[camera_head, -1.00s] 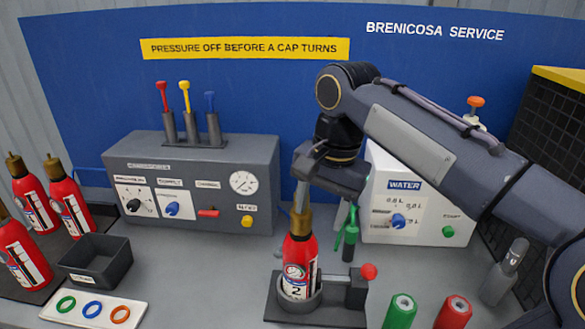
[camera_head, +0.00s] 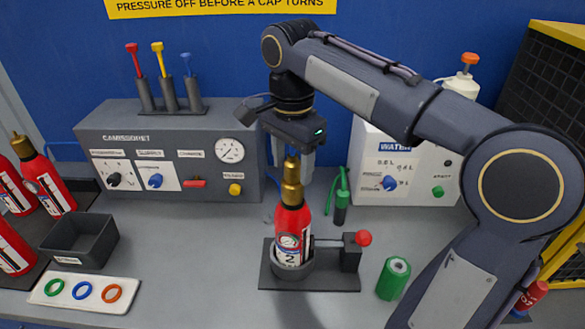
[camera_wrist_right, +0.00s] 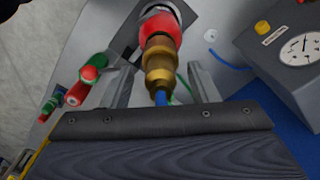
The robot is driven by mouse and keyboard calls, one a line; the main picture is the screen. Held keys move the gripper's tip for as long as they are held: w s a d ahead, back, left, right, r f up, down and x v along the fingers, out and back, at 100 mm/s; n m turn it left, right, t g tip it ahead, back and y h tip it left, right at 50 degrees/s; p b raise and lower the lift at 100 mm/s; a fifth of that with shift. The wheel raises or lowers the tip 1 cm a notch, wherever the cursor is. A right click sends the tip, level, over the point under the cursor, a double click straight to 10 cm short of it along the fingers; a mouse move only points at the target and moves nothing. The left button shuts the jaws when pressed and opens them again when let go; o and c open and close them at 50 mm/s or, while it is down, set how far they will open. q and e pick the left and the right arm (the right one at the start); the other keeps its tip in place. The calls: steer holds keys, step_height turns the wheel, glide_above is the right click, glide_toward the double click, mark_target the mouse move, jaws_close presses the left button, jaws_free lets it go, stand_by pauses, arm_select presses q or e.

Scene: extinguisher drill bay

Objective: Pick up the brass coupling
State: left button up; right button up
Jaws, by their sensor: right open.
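The brass coupling (camera_head: 291,180) tops the red bottle (camera_head: 292,232) marked 2, which stands upright in a dark holder (camera_head: 310,281). My right gripper (camera_head: 294,160) is open, its fingers pointing down at the coupling's top. In the right wrist view the coupling (camera_wrist_right: 158,62) shows between the two spread fingers (camera_wrist_right: 161,72). I see no contact, and cannot tell how far down the fingers reach around it. My left gripper is not in view.
A red-knobbed clamp (camera_head: 363,239) stands right of the bottle. A green cylinder (camera_head: 393,279) stands nearby. A grey gauge panel (camera_head: 170,150) and a white water box (camera_head: 405,170) stand behind. A black bin (camera_head: 80,240) and ring tray (camera_head: 83,293) lie left.

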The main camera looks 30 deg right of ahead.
steer(key=shift+f, duration=0.2)
jaws_close()
steer(key=shift+r, duration=0.1)
